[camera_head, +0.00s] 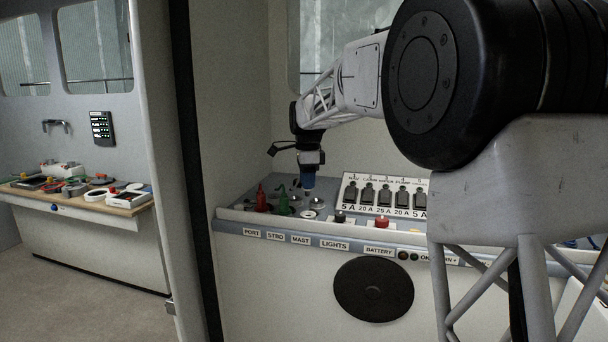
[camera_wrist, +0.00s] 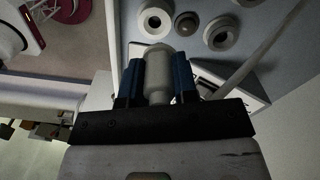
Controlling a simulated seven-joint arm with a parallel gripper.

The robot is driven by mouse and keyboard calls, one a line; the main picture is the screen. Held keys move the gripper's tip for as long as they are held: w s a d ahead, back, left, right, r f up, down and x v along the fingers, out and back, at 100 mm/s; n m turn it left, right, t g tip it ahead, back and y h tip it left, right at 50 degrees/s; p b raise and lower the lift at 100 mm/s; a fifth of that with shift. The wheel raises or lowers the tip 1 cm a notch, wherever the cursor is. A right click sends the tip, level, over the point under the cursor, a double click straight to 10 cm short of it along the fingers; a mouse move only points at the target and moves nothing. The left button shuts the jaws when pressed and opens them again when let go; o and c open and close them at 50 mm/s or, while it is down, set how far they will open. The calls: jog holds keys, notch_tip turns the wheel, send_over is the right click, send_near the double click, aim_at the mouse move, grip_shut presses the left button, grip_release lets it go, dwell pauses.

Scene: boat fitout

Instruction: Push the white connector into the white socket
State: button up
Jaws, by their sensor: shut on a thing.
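My gripper (camera_head: 307,182) points down over the left part of the switch panel, its blue fingers close above the round sockets. In the wrist view my gripper (camera_wrist: 157,68) is shut on the white connector (camera_wrist: 157,78), a pale stepped cylinder between the two blue fingers. The connector's far end lies just short of, or overlaps in view, a pale ring-shaped socket (camera_wrist: 155,21). I cannot tell whether they touch. Two more ring sockets (camera_wrist: 186,26) (camera_wrist: 222,34) lie to its right. Which ring is the white socket is not clear from colour in this dim view.
A red connector (camera_head: 261,199) and a green one (camera_head: 284,204) stand upright left of my gripper. A breaker block (camera_head: 384,195) stands to the right, with black (camera_head: 340,217) and red (camera_head: 382,222) knobs before it. A side bench (camera_head: 130,210) is far left.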

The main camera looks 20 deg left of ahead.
aim_at(308, 193)
jog(key=shift+s+d+f, duration=0.1)
jog(key=shift+s+d, duration=0.15)
jog(key=shift+s, duration=0.1)
jog(key=shift+f, duration=0.5)
dwell(0.3)
jog(key=shift+f, duration=0.35)
jog(key=shift+f, duration=0.7)
jog(key=shift+f, duration=0.35)
jog(key=shift+f, duration=0.35)
jog(key=shift+f, duration=0.35)
jog(key=shift+f, duration=1)
jog(key=o, duration=1)
